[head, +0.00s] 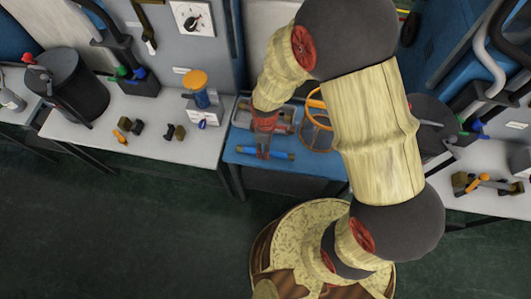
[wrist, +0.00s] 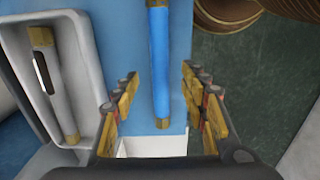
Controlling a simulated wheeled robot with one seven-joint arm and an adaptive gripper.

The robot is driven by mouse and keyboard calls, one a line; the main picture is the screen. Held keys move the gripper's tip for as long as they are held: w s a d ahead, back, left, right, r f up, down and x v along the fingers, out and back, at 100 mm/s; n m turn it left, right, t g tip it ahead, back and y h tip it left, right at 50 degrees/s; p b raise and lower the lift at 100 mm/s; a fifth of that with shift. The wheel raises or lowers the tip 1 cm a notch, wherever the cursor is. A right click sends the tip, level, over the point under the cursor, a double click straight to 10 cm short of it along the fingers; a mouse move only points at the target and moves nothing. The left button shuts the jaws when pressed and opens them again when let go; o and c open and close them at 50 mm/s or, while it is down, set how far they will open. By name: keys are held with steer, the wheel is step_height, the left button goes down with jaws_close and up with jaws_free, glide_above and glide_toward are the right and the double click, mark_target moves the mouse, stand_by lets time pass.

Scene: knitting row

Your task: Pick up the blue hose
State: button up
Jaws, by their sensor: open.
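The blue hose (head: 281,156) lies on the blue table top (head: 310,166), near its front edge. In the wrist view the hose (wrist: 159,45) runs lengthwise, with a brass-coloured end. My gripper (head: 262,152) points down over the hose and hides part of it in the head view. In the wrist view my gripper (wrist: 160,80) is open, with one finger on each side of the hose's end part. There is a gap on both sides, and no finger touches it. I cannot tell the exact height of the fingertips above the table.
A grey tray (wrist: 88,22) holding another brass-ended piece lies left of the hose. An orange-rimmed basket (head: 318,141) stands to the right. A white patch (wrist: 158,146) shows beyond the hose's end. White tables (head: 150,108) with tools flank the blue one. Dark floor (head: 120,225) is open in front.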

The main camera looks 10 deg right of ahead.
step_height(320, 180, down, 4)
steer(key=shift+r+b, duration=0.2)
steer(key=shift+b, duration=0.3)
steer(key=shift+c, duration=1.4)
steer(key=c, duration=0.8)
jaws_close()
